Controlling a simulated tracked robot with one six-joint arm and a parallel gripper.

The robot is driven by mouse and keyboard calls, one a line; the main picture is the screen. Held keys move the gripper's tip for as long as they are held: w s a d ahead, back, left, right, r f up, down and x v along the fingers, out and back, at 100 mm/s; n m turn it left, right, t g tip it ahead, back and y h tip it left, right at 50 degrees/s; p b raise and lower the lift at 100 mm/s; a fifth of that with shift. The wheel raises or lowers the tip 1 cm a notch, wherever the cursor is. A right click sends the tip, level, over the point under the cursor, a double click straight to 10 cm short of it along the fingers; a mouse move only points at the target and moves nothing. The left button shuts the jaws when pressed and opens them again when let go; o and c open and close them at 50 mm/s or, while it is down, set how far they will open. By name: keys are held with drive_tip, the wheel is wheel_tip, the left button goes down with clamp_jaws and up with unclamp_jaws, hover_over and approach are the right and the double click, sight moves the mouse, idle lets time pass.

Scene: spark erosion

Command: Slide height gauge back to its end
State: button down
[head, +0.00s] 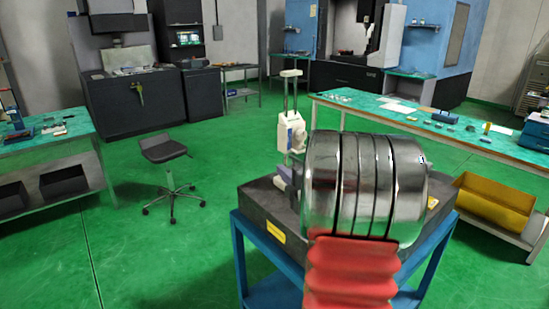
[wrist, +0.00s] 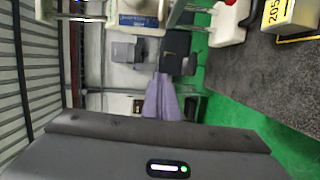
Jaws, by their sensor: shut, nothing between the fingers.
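The height gauge (head: 291,132) has a white body, two upright grey posts and a pale cap on top. It stands at the far side of the dark granite plate (head: 262,198), just behind my arm; its foot is partly hidden. My gripper (wrist: 162,98) shows in the wrist view as two grey-violet fingers shut together, with nothing between them. In the head view a small part of my gripper (head: 284,178) shows left of my arm, below the gauge. In the wrist view a white part (wrist: 228,24), likely of the gauge, is at the upper right, apart from the fingers.
The plate rests on a blue stand (head: 240,262). A yellow-faced block marked 205 (wrist: 290,14) sits on the plate at the wrist view's upper right. A stool (head: 168,150) stands at left, a green-topped bench (head: 360,103) behind, a yellow bin (head: 495,200) at right.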

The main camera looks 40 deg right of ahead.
drive_tip(key=shift+s+d+f+n+t, duration=0.3)
drive_tip(key=shift+s+d+n, duration=0.1)
drive_tip(key=shift+d, duration=0.15)
drive_tip(key=shift+w, duration=0.1)
drive_tip(key=w+d, duration=0.7)
drive_tip(key=w, duration=0.1)
drive_tip(key=shift+w+d, duration=0.25)
drive_tip(key=shift+w, duration=0.1)
